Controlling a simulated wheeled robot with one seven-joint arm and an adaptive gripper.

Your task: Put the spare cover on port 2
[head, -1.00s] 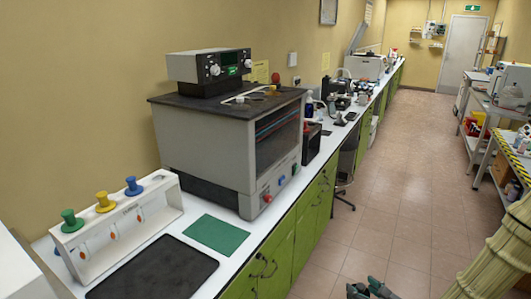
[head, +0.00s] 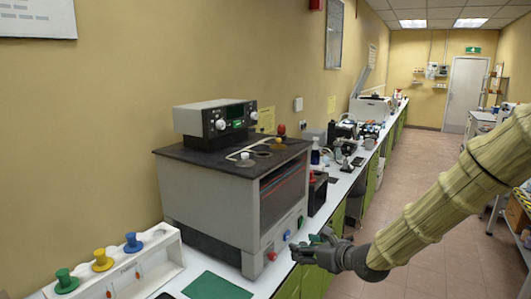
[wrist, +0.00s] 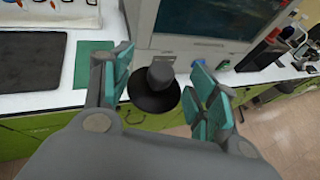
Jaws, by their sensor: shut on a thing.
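A dark round cover with a knob (wrist: 155,95) sits between the teal pads of my gripper (wrist: 158,92) in the wrist view, and my gripper is shut on it. In the head view my gripper (head: 308,250) is in front of the grey machine's lower right corner, below its top. The cover cannot be made out there. The machine's black top (head: 215,160) bears a white knob (head: 245,158), a yellow knob (head: 278,143), a red knob (head: 282,130) and dark round spots between them. No port numbers are legible, so I cannot tell which is port 2.
A white rack (head: 150,268) with green, yellow and blue stoppers stands at the left on the bench. A green mat (head: 212,287) lies before the machine. A control box (head: 215,122) stands on the machine's back. Floor right of the bench is free.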

